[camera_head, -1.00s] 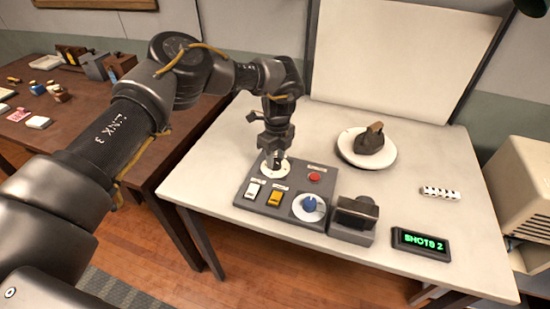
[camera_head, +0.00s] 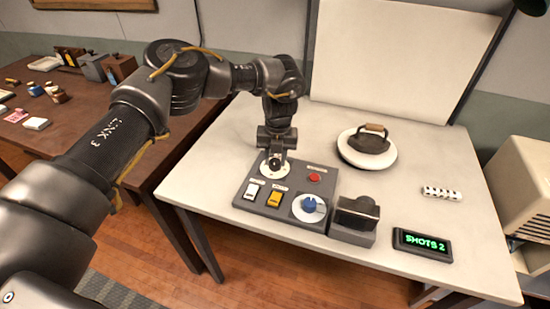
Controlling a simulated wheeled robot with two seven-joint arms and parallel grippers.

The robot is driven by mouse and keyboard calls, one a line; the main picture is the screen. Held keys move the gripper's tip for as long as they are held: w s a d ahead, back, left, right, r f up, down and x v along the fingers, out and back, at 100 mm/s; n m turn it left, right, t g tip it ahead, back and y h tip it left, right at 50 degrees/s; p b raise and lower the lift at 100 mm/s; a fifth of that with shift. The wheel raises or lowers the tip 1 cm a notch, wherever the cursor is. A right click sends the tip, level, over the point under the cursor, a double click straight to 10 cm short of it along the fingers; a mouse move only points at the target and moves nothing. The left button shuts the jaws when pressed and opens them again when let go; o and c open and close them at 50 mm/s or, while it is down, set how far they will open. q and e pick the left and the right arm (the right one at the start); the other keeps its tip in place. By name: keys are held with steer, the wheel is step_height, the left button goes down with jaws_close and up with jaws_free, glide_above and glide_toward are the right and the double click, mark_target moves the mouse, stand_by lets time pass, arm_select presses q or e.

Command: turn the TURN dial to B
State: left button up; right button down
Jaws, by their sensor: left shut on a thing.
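A grey control panel (camera_head: 241,199) lies on the pale table. At its back left is a white dial plate (camera_head: 264,171) with a dark knob (camera_head: 275,164). My left gripper (camera_head: 274,158) points down over this dial and is shut on the knob. The lettering on the panel is too small to read, so I cannot tell which label or mark the dial points to. A second dial, a blue knob (camera_head: 309,204) on a white disc, sits at the panel's front right, apart from the gripper. My right gripper is not in view.
A red button (camera_head: 314,177), a white switch (camera_head: 251,190) and a yellow switch (camera_head: 273,199) are close by. A dark camera-like block (camera_head: 355,213) stands right of the panel. A flat iron (camera_head: 370,140) rests on a round white plate (camera_head: 350,158). A display (camera_head: 421,243) reads "SHOTS 2".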

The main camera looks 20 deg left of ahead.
mark_target(277, 161)
arm_select(q)
steer(key=shift+m, duration=0.7)
steer(key=o, duration=1)
steer(key=r, duration=0.3)
steer(key=r+b, duration=0.1)
steer(key=r, duration=0.7)
steer(key=shift+d+b, duration=0.3)
steer(key=shift+b, duration=0.05)
steer(key=shift+f, duration=0.1)
